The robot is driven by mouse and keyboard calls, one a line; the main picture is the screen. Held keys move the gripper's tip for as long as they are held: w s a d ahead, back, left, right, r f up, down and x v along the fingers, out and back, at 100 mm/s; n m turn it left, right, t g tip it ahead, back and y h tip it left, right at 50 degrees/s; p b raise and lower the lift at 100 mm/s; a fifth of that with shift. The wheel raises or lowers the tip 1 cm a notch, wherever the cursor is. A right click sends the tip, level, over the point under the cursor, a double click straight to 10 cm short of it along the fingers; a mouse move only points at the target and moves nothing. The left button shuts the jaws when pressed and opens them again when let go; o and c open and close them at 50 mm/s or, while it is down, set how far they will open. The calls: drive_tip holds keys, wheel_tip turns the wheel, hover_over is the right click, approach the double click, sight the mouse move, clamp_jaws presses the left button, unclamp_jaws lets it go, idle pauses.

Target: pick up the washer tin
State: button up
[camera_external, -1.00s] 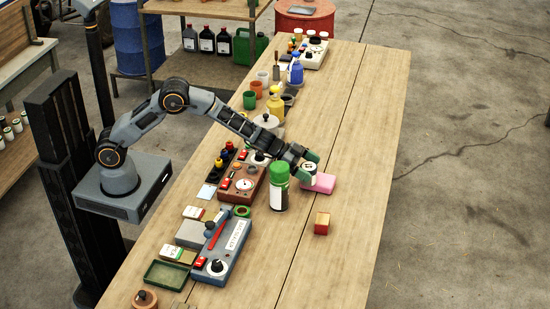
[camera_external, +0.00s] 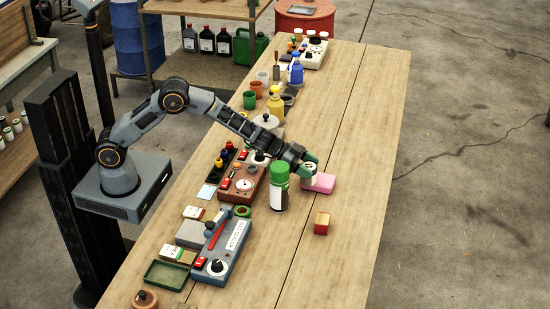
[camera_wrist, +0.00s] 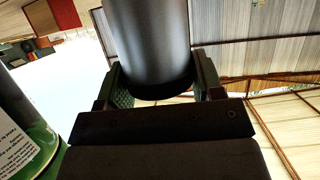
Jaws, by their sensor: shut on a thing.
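The washer tin is a small cylinder with a pale label and dark marking (camera_external: 309,171), seen in the external view between my green-tipped fingers. In the wrist view a smooth dark grey cylinder (camera_wrist: 150,45), the tin, fills the space between the two green pads. My gripper (camera_external: 311,163) is shut on it, one pad on each side. The gripper also shows in the wrist view (camera_wrist: 160,88). Part of the tin is hidden by the fingers, and I cannot tell whether it is clear of the table.
A green-capped bottle (camera_external: 279,187) stands close to the left of my gripper. A pink block (camera_external: 322,184) lies just right of the tin. A red and tan cube (camera_external: 321,223) lies nearer the front. The table's right side (camera_external: 365,130) is clear.

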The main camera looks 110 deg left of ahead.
sight(308, 166)
drive_tip(key=shift+r, duration=0.6)
wheel_tip(308, 166, up, 2)
drive_tip(key=shift+r+p, duration=0.25)
drive_tip(key=shift+p, duration=0.15)
drive_tip(key=s+d+r+b, duration=0.1)
drive_tip(key=s+d+r, duration=0.2)
drive_tip(key=s+r, duration=0.8)
drive_tip(key=w+a+f, duration=0.1)
drive_tip(key=w+f, duration=0.2)
drive_tip(key=w+a+f, duration=0.1)
drive_tip(key=w+f, duration=0.3)
drive_tip(key=w+a+f+b, duration=0.1)
drive_tip(key=w+f, duration=0.2)
drive_tip(key=shift+w+f, duration=0.25)
drive_tip(key=shift+f, duration=0.1)
drive_tip(key=shift+w+f, duration=0.2)
drive_tip(key=shift+f, duration=0.15)
drive_tip(key=shift+f+b, duration=0.45)
drive_tip(key=shift+f, duration=1.1)
